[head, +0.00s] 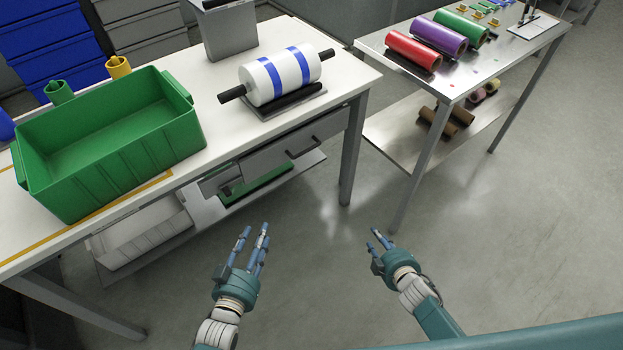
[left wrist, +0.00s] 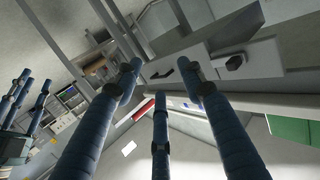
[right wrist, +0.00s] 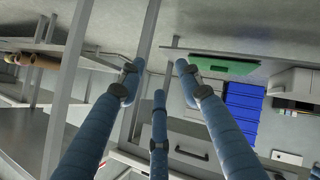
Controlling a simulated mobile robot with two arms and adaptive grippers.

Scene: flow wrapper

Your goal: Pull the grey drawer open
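The grey drawer (head: 268,162) sits under the white table's top, its front looking flush and shut. Its dark bar handle (head: 302,146) is near the right end; a dark handle also shows in the left wrist view (left wrist: 163,74) and right wrist view (right wrist: 191,152). A smaller grey unit with a dark handle (head: 229,189) is to its left. My left gripper (head: 256,235) is open and empty, low in front of the table, apart from the drawer. My right gripper (head: 379,240) is open and empty, farther right over the floor, also apart from the drawer.
The white table (head: 225,125) carries a green bin (head: 112,150) and a white roll with blue bands (head: 280,76). Its leg (head: 354,150) stands right of the drawer. A metal table (head: 455,85) with coloured rolls is at the right. The floor between is clear.

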